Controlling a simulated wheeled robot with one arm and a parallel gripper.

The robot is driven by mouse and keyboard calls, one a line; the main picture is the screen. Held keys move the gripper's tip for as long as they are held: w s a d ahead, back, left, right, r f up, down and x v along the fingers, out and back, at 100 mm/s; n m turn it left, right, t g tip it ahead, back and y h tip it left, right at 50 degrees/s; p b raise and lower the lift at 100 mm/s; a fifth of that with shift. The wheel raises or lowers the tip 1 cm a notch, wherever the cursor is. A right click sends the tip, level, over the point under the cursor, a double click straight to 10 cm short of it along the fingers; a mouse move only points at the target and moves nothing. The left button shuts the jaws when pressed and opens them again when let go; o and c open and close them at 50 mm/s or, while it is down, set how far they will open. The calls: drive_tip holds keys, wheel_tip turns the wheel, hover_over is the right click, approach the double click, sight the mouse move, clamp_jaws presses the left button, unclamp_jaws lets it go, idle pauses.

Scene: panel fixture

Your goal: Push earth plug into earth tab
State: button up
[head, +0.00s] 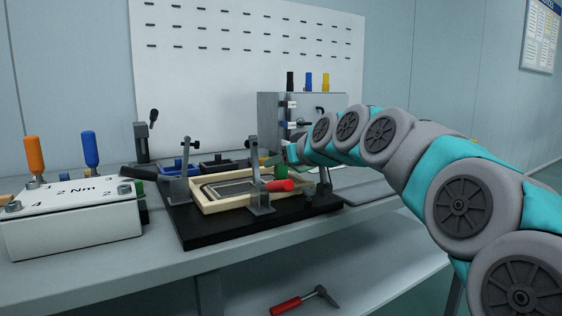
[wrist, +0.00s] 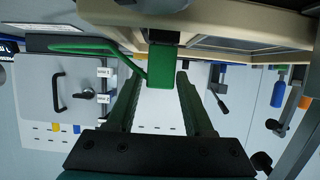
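The earth plug, a green block (wrist: 167,65), shows at the top middle of the wrist view, between the tips of my gripper's two dark green fingers (wrist: 162,82). The fingers stand apart by about the plug's width and look shut on it. A green wire (wrist: 85,45) loops left from the plug. A small black piece (wrist: 164,37) meets the plug's upper end at the edge of the wooden frame (wrist: 240,25); I cannot tell whether it is the earth tab or how far the plug is seated. In the head view my gripper (head: 283,160) is small and partly hidden at the frame's back right.
The wooden frame (head: 213,205) lies on a black base (head: 205,238) between upright toggle clamps, one red-handled (head: 279,186). A grey box (head: 268,118) with coloured plugs stands behind. A white torque box (head: 75,222) is at left. A red-handled tool (head: 287,305) lies below.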

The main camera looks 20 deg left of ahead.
drive_tip(key=shift+o, duration=1.2)
drive_tip(key=shift+s+d+r, duration=0.1)
